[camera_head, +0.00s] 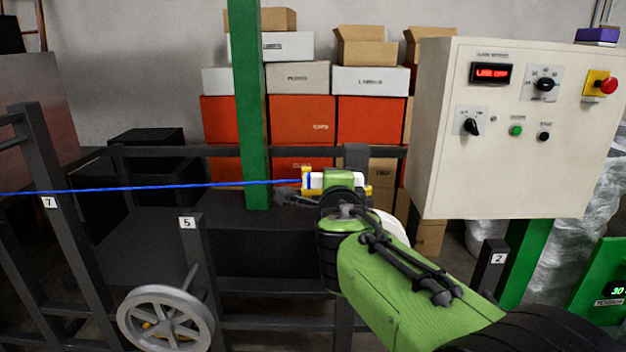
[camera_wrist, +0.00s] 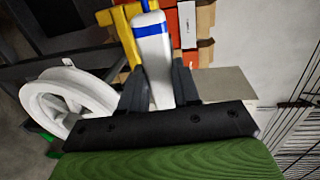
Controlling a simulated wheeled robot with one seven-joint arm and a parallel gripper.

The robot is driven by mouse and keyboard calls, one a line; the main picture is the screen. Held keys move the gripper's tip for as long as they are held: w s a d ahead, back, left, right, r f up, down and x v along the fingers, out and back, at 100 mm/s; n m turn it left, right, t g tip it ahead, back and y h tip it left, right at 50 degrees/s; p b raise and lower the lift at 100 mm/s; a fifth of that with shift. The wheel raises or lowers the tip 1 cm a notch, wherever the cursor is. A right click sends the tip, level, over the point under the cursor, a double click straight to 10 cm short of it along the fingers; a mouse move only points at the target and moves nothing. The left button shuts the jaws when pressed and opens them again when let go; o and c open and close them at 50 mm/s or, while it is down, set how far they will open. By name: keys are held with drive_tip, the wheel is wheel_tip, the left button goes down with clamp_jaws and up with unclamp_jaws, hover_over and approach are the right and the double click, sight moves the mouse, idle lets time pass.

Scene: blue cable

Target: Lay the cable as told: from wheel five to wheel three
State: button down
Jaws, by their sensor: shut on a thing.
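The blue cable (camera_head: 150,188) runs taut from the left edge to a white end piece with a blue band (camera_head: 314,181) at my gripper. In the wrist view, my gripper (camera_wrist: 157,82) is shut on this white piece (camera_wrist: 152,62), between its two dark fingers. A grey spoked wheel (camera_head: 165,318) stands at lower left, by the post marked 5 (camera_head: 187,223); the cable passes well above it. A white wheel (camera_wrist: 62,102) is left of my gripper in the wrist view; in the head view my arm hides most of it. No label 3 is visible.
A green column (camera_head: 250,110) rises behind the cable. A control cabinet (camera_head: 435,130) is at right. A yellow part (camera_wrist: 128,32) sits beside the white piece.

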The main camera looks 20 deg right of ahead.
drive_tip(key=s+d+p, duration=0.2)
drive_tip(key=s+d, duration=0.2)
drive_tip(key=d, duration=0.9)
drive_tip(key=s+d+p, duration=0.3)
drive_tip(key=s+d, duration=0.1)
drive_tip(key=d, duration=0.9)
drive_tip(key=d+f+b, duration=0.2)
drive_tip(key=f+b, duration=0.4)
drive_tip(key=f, duration=0.1)
drive_tip(key=s+d+f+b, duration=0.1)
drive_tip(key=d+f+b, duration=0.2)
drive_tip(key=f+b, duration=0.3)
wheel_tip(320, 180, down, 2)
drive_tip(key=shift+d, duration=0.2)
drive_tip(key=shift+s, duration=0.1)
